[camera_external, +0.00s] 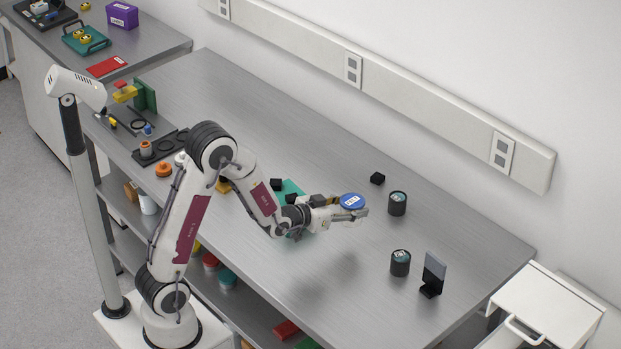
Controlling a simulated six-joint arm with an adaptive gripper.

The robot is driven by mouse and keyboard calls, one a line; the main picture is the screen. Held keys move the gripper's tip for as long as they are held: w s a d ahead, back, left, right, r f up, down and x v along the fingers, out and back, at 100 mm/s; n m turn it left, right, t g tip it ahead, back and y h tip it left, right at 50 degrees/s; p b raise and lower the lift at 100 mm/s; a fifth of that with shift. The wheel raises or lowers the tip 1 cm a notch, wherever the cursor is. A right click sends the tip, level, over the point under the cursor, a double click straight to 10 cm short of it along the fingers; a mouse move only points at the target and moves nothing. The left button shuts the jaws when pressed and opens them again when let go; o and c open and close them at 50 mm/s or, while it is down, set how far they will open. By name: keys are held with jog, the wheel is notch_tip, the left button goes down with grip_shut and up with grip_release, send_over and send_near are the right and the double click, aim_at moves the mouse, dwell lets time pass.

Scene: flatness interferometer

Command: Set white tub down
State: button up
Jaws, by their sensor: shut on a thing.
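My gripper (358,213) is shut on the white tub, whose round blue lid (352,201) with a white label faces up. The tub's side is mostly hidden by the fingers. It looks level and is held above the grey metal bench (330,310), with a soft shadow on the bench below.
Two dark canisters (397,204) (400,263) and a dark upright stand (432,275) are on the bench to the right. A small black block (377,178) lies behind. A teal mat (291,187) is partly hidden by my arm. The bench front is clear.

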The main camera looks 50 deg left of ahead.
jog(key=s+d, duration=0.5)
jog(key=d, duration=0.6)
jog(key=s+d, duration=0.5)
jog(key=d, duration=0.6)
jog(key=s+a+n+y, duration=0.2)
jog(key=a+n+y, duration=0.2)
jog(key=a, duration=0.4)
jog(key=shift+s+r+y, duration=0.15)
jog(key=shift+s+y, duration=0.05)
jog(key=shift+y, duration=0.4)
jog(key=shift+f, duration=3.4)
jog(key=shift+f, duration=0.45)
